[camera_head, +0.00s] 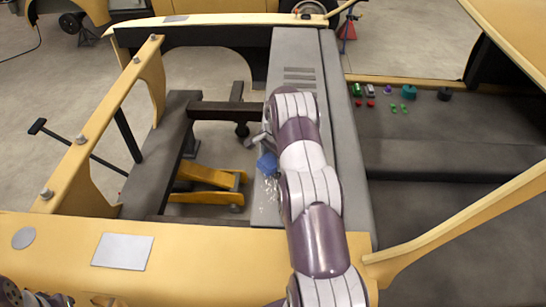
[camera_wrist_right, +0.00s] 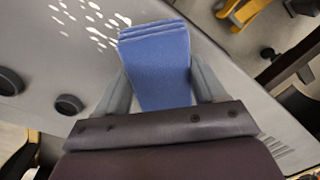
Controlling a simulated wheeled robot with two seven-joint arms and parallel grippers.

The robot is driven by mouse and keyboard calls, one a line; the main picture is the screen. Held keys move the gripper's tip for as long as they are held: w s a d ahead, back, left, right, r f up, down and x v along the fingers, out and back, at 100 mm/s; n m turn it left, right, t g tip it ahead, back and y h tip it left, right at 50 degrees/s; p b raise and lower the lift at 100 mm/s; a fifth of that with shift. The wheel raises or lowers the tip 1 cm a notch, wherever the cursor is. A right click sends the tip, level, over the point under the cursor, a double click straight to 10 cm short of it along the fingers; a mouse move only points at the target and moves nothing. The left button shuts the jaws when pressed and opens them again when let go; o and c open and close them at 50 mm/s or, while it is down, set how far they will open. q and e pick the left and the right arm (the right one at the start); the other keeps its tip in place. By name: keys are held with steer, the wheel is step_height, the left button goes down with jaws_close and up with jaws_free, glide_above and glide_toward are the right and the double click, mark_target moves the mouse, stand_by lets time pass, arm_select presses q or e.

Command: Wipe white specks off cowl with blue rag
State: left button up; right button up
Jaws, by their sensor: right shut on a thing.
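The cowl (camera_head: 290,55) is a long grey panel running down the middle of the head view. White specks (camera_head: 268,194) lie on it near its lower left edge, and they also show in the wrist view (camera_wrist_right: 92,20) at the top left. My right gripper (camera_head: 264,148) is shut on the folded blue rag (camera_head: 267,163). In the right wrist view the rag (camera_wrist_right: 158,65) stands between both fingers, its far edge near the specks. I cannot tell whether the rag touches the cowl. My right arm hides part of the cowl. My left gripper is out of view.
A yellow body shell surrounds the cowl, with a yellow front beam (camera_head: 190,250) and a left rail (camera_head: 90,130). A yellow jack (camera_head: 210,185) stands in the open bay left of the cowl. Small green, red, teal and black items (camera_head: 409,92) sit on the grey surface at right.

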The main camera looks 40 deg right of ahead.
steer(key=shift+w+d+f, duration=0.1)
steer(key=shift+w+f, duration=0.2)
steer(key=shift+s+f+b, duration=0.1)
steer(key=shift+s+b, duration=0.1)
steer(key=shift+b, duration=0.15)
steer(key=shift+w+f+b, duration=0.1)
steer(key=shift+f+b, duration=0.2)
steer(key=shift+f, duration=0.15)
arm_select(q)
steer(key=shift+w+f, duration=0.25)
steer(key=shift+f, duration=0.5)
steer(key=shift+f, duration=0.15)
arm_select(e)
steer(key=shift+f, duration=0.2)
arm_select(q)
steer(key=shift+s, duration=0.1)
